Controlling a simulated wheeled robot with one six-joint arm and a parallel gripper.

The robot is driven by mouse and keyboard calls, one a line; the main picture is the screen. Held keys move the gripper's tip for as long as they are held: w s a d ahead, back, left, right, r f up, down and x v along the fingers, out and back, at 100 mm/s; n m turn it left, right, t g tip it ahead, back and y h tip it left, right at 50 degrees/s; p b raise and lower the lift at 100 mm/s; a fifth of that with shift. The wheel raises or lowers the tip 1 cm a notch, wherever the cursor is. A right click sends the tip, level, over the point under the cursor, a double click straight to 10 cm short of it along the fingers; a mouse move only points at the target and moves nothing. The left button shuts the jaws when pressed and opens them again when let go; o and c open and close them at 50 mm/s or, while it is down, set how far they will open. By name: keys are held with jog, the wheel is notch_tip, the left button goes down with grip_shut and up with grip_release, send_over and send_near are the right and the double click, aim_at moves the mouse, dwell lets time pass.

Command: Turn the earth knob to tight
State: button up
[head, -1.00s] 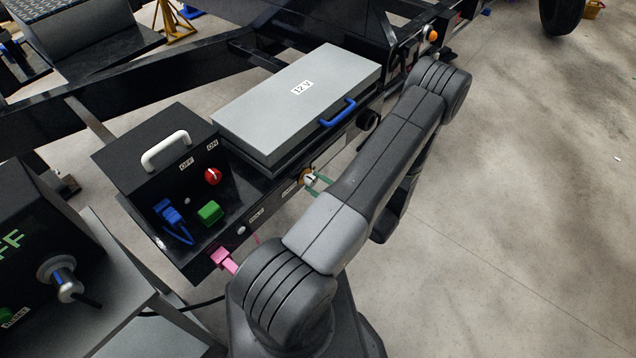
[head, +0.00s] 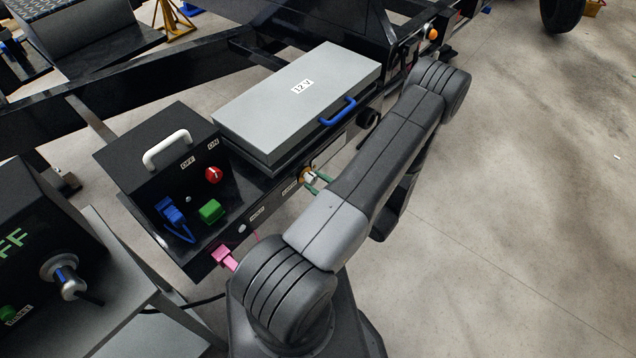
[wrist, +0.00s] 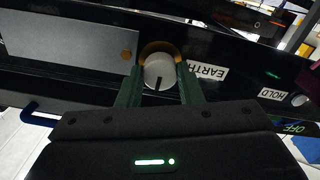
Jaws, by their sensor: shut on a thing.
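The earth knob (wrist: 158,70) is a pale round knob with a dark pointer line, set in a brass-coloured ring on the black frame rail. In the wrist view it sits between the two green fingers of my gripper (wrist: 160,84), which are shut on its sides. The EARTH label (wrist: 207,72) is just right of it. In the head view the knob (head: 309,177) shows on the rail's front side below the grey box, with a green finger of my gripper (head: 318,183) beside it. My arm hides part of that area.
A grey 12 V box (head: 300,95) with a blue handle stands above the rail. A black switch box (head: 160,150) with a white handle, red knob, and blue and green plugs stands left. A pink plug (head: 223,257) is low on the rail. Open floor lies right.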

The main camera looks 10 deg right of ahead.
jog(key=o, duration=1)
jog(key=shift+s+d, duration=0.1)
jog(key=b+v, duration=0.1)
jog(key=v, duration=1.2)
jog(key=shift+s+d, duration=0.2)
jog(key=shift+s, duration=0.05)
jog(key=p+x, duration=0.1)
jog(key=x, duration=1.3)
jog(key=shift+s, duration=0.15)
